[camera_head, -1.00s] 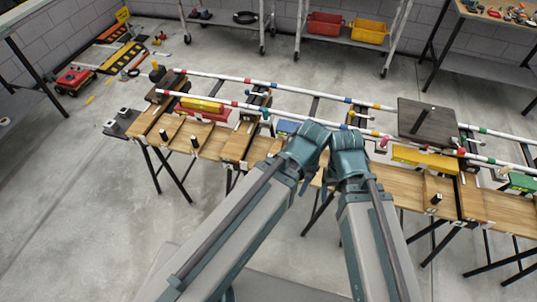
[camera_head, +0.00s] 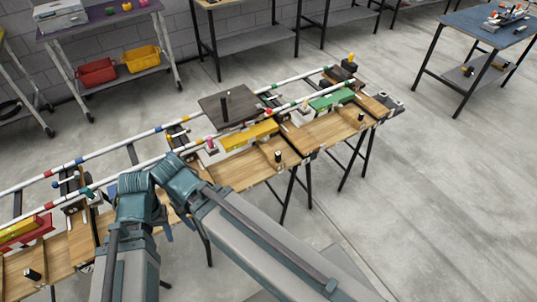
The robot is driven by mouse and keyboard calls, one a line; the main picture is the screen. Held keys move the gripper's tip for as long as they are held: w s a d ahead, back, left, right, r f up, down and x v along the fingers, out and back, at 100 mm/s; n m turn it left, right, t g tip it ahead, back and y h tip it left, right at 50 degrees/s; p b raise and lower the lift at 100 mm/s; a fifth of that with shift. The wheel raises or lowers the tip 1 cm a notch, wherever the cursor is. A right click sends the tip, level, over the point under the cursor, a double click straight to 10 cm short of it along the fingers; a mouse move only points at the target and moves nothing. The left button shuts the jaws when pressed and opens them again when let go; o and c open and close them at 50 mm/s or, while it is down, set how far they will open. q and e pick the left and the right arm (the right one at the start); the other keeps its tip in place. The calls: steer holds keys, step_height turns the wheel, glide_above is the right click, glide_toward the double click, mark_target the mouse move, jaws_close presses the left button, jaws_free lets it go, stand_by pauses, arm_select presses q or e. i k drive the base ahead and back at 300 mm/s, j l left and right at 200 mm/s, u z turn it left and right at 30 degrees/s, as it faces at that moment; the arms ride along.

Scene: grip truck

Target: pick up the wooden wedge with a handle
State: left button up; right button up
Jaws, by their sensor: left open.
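Several wooden pieces with short black upright handles sit along the front of the long bench. One handled piece (camera_head: 278,166) is at the middle right, one (camera_head: 362,124) is farther right, and one (camera_head: 30,284) is at the lower left. I cannot tell from here which is the wedge. A dark square board (camera_head: 242,112) with a black peg lies across the rails behind. My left gripper (camera_head: 136,186) is over the bench, left of the middle handled piece and apart from it; it is open and empty. My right gripper (camera_head: 176,178) is beside it, its fingertips hidden.
Long white rails (camera_head: 125,178) with coloured bands run along the bench. A yellow block (camera_head: 249,136), a green block (camera_head: 331,100) and a red tray (camera_head: 35,237) are on it. A blue-topped table (camera_head: 480,36) stands far right. The floor (camera_head: 440,210) at right is clear.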

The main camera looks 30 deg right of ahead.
mark_target(39, 274)
steer(key=u, duration=1.25)
steer(key=i+l+u, duration=0.3)
steer(key=i+l, duration=0.15)
steer(key=i+l+u, duration=0.35)
steer(key=i+l, duration=0.15)
